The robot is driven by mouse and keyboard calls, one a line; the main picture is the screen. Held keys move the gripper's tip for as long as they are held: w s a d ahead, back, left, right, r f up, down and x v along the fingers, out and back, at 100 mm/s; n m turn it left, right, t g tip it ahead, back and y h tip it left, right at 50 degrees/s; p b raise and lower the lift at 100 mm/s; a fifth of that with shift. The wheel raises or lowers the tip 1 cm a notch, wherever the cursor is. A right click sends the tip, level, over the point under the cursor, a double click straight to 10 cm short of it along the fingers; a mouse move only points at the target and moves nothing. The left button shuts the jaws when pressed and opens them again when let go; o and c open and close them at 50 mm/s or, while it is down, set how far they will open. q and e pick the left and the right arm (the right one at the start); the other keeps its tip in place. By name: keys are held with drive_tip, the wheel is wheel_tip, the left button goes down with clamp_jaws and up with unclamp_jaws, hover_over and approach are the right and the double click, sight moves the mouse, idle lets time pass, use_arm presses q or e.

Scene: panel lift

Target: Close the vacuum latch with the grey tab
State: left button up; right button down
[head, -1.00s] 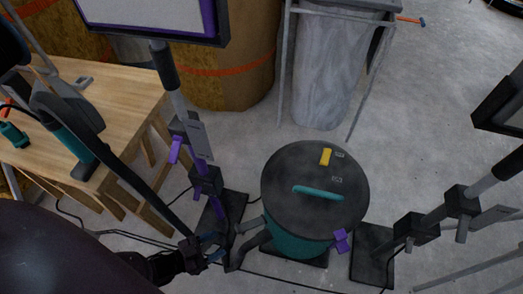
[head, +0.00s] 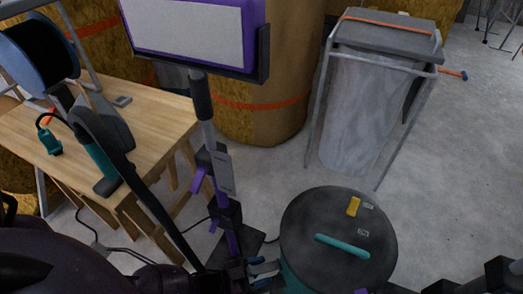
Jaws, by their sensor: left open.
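The vacuum is a round drum with a dark lid (head: 315,220), a teal handle (head: 342,247) and a yellow switch (head: 353,206). Its teal body (head: 292,281) is mostly cut off by the lower edge of the head view. A purple latch tab (head: 362,291) just shows at the front edge. I cannot make out the grey tab; it may be hidden by my gripper or out of frame. My left gripper (head: 272,275) is open at the left side of the drum, below the lid rim. Whether it touches the drum is unclear.
A lamp stand (head: 223,174) with a purple-framed lamp (head: 190,27) rises close behind my left gripper. A wooden workbench (head: 150,125) stands at left. A bagged waste frame (head: 360,110) is behind the vacuum. Floor is clear at right.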

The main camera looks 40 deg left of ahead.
use_arm(q)
drive_tip(key=shift+w, duration=0.1)
drive_tip(key=shift+c, duration=0.4)
clamp_jaws()
